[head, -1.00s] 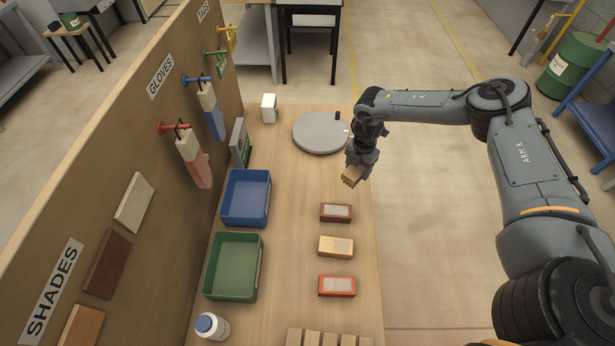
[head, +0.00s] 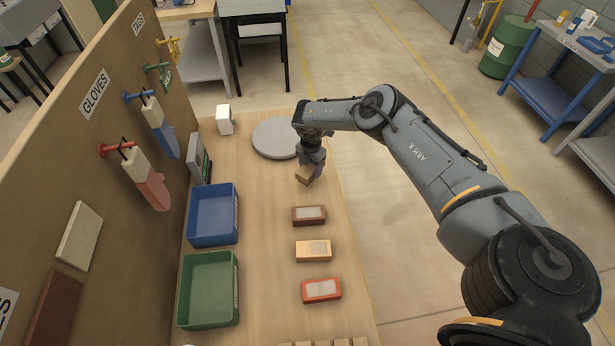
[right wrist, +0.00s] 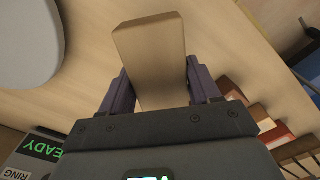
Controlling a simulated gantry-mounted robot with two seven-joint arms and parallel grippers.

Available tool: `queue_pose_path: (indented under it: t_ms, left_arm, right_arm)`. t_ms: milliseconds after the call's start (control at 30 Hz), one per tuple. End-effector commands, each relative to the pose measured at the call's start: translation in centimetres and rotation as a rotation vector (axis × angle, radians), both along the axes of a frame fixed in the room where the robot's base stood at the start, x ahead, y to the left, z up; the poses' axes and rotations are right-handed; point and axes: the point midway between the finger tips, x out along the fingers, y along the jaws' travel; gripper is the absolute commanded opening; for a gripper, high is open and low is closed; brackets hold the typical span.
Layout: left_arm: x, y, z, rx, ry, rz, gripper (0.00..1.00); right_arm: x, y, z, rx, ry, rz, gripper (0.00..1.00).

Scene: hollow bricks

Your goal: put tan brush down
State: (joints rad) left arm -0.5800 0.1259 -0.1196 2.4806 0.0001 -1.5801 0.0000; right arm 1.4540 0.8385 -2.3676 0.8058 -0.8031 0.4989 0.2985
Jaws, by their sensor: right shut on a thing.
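My right gripper (head: 311,160) points down over the far right part of the wooden table, shut on the tan brush (head: 306,174), which looks like a plain tan block. In the right wrist view the tan brush (right wrist: 152,50) sits between the two fingers (right wrist: 160,88) and sticks out past them. It is just right of and nearer than the round grey disc (head: 276,137). I cannot tell whether its underside touches the table. My left gripper is not in view.
A dark brown block (head: 308,215), a tan block (head: 313,252) and a red block (head: 321,290) lie in a column nearer me. A blue bin (head: 236,218) and a green bin (head: 236,295) stand at left, beside the pegboard wall. Bare table lies between bins and blocks.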

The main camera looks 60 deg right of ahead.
Motion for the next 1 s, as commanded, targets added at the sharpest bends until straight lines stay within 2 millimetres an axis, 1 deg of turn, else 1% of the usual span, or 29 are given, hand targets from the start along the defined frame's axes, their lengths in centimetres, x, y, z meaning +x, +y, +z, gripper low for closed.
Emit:
queue_pose_path:
  t_ms: [33,100,267,500,600,900,1000]
  left_arm:
    - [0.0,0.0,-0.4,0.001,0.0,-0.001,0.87]
    - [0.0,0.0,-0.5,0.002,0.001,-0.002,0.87]
    - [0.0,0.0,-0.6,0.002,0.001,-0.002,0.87]
    - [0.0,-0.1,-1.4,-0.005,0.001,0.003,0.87]
    - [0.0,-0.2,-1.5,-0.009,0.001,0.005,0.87]
    - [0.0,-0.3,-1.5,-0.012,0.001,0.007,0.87]
    - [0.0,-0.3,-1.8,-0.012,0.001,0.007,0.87]
  right_arm:
    - [0.5,0.1,-0.4,-0.002,-0.001,0.002,0.38]
    - [0.8,0.2,-0.5,-0.002,-0.001,0.001,0.38]
    - [1.1,0.2,-0.9,0.0,0.0,0.0,0.38]
    - [1.1,0.2,-3.9,-0.002,0.001,0.002,0.38]
    - [1.1,0.3,-4.5,0.0,0.0,0.002,0.38]
    - [1.1,0.2,-4.6,0.001,-0.001,0.001,0.38]
    - [1.1,0.2,-4.9,0.001,-0.001,0.0,0.38]
